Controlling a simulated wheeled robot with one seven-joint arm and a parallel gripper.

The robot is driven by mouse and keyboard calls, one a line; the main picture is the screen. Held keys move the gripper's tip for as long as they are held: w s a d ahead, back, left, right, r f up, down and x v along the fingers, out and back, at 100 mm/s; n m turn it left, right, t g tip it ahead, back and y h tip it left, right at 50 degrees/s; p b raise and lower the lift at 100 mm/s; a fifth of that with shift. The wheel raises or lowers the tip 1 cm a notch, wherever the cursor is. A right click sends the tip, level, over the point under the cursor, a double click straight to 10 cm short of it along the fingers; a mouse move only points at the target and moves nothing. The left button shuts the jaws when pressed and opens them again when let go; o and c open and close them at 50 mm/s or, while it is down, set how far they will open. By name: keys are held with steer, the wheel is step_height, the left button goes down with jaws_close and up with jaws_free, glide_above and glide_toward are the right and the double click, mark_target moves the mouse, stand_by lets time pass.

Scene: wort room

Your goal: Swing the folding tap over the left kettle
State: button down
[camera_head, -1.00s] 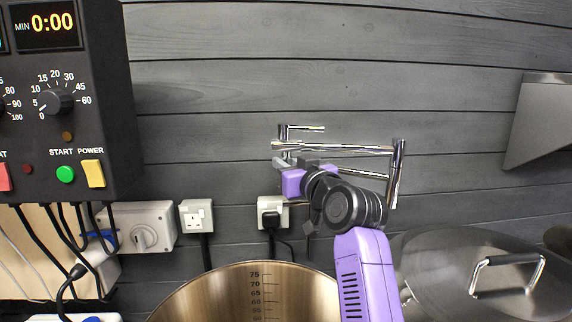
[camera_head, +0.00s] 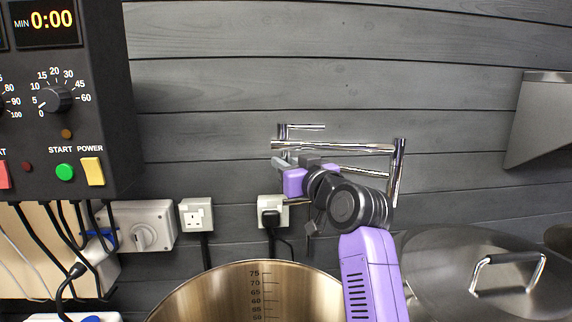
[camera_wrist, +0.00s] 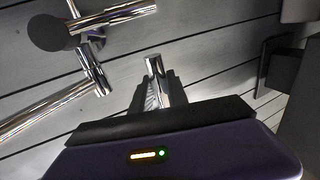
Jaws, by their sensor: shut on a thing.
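The chrome folding tap (camera_head: 335,147) is in front of the dark plank wall, with an upright post at its right and its arms reaching left. Its tubes and a joint also show at the left of the wrist view (camera_wrist: 38,114). My gripper (camera_head: 282,164) is at the tap's left end, just below the upper tube. In the wrist view my gripper (camera_wrist: 155,92) is shut on a short chrome piece of the tap. The left kettle (camera_head: 200,300) is open, with a volume scale inside, below the tap's left end. My arm hides part of the tap's lower tube and the kettle's right side.
A lidded kettle (camera_head: 450,275) stands at the right. A black control box (camera_head: 110,120) hangs at the left, above cables and a grey switch (camera_head: 143,237). Wall sockets (camera_head: 196,216) sit behind the left kettle. A metal hood (camera_head: 540,120) is at the far right.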

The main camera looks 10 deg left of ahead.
steer(key=s+d+n+g+y+b, duration=0.2)
steer(key=s+n+g+y+b, duration=0.1)
steer(key=s, duration=0.4)
steer(key=s+d+n+g+y+b, duration=0.3)
steer(key=s+n+g+b, duration=0.1)
steer(key=s+g, duration=0.2)
steer(key=shift+s+d+n+g+y, duration=0.3)
steer(key=shift+s+d+y, duration=0.1)
steer(key=shift+s, duration=0.4)
steer(key=c, duration=1.3)
jaws_free()
